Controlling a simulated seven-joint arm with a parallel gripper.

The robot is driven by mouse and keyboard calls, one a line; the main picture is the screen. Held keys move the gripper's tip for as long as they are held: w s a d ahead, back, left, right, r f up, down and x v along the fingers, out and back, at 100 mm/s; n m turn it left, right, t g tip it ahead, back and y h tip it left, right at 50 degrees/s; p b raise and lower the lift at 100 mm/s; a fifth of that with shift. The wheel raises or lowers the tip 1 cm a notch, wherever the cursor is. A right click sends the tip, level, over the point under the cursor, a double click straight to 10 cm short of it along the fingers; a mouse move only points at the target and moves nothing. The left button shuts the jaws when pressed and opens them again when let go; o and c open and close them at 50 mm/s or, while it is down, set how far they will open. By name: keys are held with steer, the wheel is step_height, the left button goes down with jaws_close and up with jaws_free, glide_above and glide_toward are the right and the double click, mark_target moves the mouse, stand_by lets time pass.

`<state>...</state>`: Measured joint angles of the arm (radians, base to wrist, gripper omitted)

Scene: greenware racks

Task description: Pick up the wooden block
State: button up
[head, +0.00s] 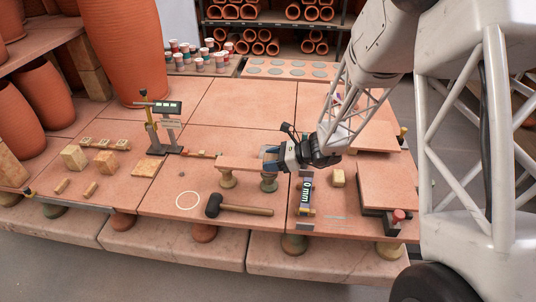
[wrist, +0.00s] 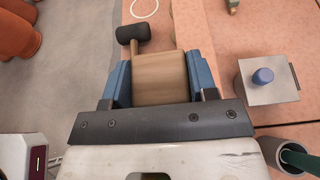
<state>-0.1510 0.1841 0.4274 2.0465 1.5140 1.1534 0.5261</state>
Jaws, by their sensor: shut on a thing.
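In the wrist view, my gripper (wrist: 160,80) is shut on a pale wooden block (wrist: 162,76), with a blue finger against each side of it. The block's broad grained face fills the space between the fingers and hides part of the mallet behind it. In the head view, my gripper (head: 272,160) is over the middle of the tiled bench, by the right end of a plank (head: 240,163). The held block cannot be made out clearly in that view.
A black-headed mallet (head: 213,205) lies in front of my gripper, next to a pale ring (head: 188,200). Two short stands (head: 228,180) are under the plank. Wooden cubes (head: 75,157) sit at left. A digital gauge (head: 306,190) and a raised slab (head: 371,185) are at right.

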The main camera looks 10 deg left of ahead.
steer(key=s+d+r, duration=0.1)
steer(key=s+d, duration=0.3)
steer(key=s, duration=0.6)
